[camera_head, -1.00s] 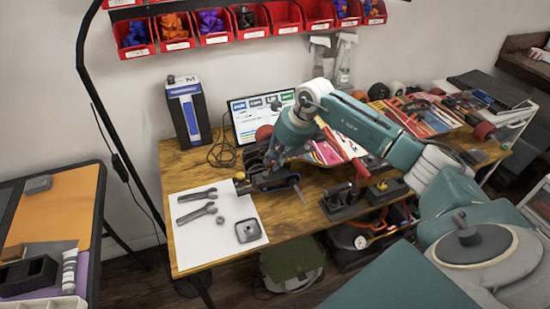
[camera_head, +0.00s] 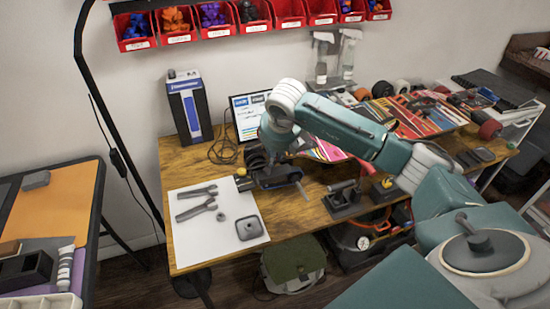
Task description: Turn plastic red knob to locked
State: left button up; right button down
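My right arm reaches in from the right over the workbench. Its wrist (camera_head: 278,132) is above the back left of the bench, just behind a dark grey vise-like tool (camera_head: 280,178). The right gripper's fingers are hidden or too dark to make out. No locked mark is readable. My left gripper is not in view.
A white sheet (camera_head: 188,238) with wrenches (camera_head: 196,203) and a square grey part (camera_head: 249,227) lies at the bench's left. A blue-white box (camera_head: 190,105) and a screen (camera_head: 246,113) stand behind. Red bins (camera_head: 181,32) hang above.

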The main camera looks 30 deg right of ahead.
jog(key=shift+w+r+m+h+b, duration=0.2)
jog(key=shift+m+h+b, duration=0.1)
jog(key=shift+m, duration=0.5)
jog(key=shift+d, duration=0.1)
jog(key=c, duration=1.7)
grip_release()
jog(key=shift+o, duration=0.2)
jog(key=shift+s, duration=0.1)
jog(key=shift+f, duration=0.1)
jog(key=v, duration=0.8)
